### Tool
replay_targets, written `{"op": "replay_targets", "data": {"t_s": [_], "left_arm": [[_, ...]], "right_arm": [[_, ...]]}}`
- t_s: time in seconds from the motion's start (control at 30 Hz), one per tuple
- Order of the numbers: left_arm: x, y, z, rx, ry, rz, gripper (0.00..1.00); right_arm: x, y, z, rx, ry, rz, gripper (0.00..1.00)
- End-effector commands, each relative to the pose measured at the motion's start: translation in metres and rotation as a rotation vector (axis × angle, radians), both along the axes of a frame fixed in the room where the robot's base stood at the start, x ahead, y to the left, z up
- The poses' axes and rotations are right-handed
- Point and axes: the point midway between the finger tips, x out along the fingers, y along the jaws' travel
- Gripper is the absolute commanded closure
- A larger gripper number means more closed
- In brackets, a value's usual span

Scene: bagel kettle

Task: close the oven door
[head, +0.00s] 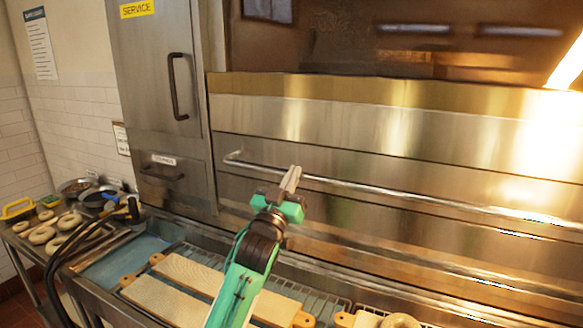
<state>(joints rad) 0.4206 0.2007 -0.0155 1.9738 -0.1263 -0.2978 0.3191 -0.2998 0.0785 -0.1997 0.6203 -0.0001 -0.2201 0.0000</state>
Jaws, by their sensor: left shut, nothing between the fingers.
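The oven's broad stainless steel front (400,125) fills the middle and right of the head view. A long round handle bar (420,200) runs across it. Above the front is a dark brown area (340,45) with pale reflections; I cannot tell whether it is an opening or glass, nor how far the door stands open. My left gripper (291,175) is shut and empty, its fingertips pointing up in front of the handle's left part. I cannot tell whether it touches the bar. My right gripper is not in view.
Below the oven front is a counter with wooden boards (160,299) on a wire rack and a bagel (400,321). At left, a side table holds several pale bagels (42,235), bowls and a yellow-handled tool (17,209). A tall steel cabinet (150,90) stands left of the oven.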

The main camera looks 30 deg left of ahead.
Motion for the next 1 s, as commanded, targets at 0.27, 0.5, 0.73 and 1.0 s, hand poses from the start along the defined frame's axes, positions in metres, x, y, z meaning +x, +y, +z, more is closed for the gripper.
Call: {"op": "replay_targets", "data": {"t_s": [0.27, 0.5, 0.73, 1.0], "left_arm": [[0.001, 0.001, -0.025, 0.0, 0.003, 0.001, 1.0], [0.001, 0.0, -0.027, -0.001, 0.005, 0.001, 1.0], [0.001, 0.0, -0.027, -0.001, 0.006, 0.001, 1.0], [0.007, 0.002, 0.001, -0.001, 0.0, -0.001, 1.0]], "right_arm": [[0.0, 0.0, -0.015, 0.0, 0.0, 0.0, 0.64], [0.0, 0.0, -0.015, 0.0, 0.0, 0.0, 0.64], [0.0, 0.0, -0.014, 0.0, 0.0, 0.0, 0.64], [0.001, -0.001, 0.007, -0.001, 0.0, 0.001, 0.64]]}}
